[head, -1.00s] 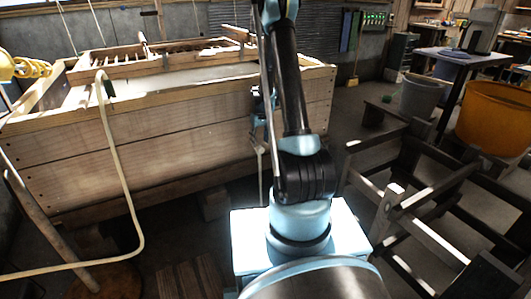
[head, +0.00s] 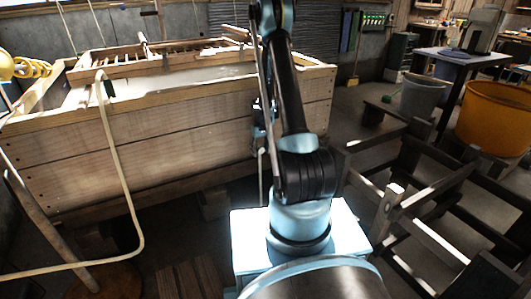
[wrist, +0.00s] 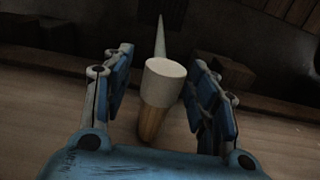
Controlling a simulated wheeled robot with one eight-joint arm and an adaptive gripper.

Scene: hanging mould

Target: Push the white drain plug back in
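The white drain plug (wrist: 165,78) shows in the wrist view as a pale round-ended cylinder. A brown wooden-looking shaft (wrist: 150,122) runs from it toward the plank surface. My gripper (wrist: 160,64) is open, with one blue finger on each side of the plug and a visible gap on both sides. In the head view my gripper (head: 260,120) is small and partly behind my arm, beside the right part of the wooden vat's front wall (head: 150,150). The plug cannot be made out there.
A thin pale streak (wrist: 160,35), possibly water, extends beyond the plug. A cream hose (head: 112,150) hangs over the vat's front. A wooden frame (head: 400,205), a grey bucket (head: 420,97) and an orange tub (head: 495,118) stand to the right.

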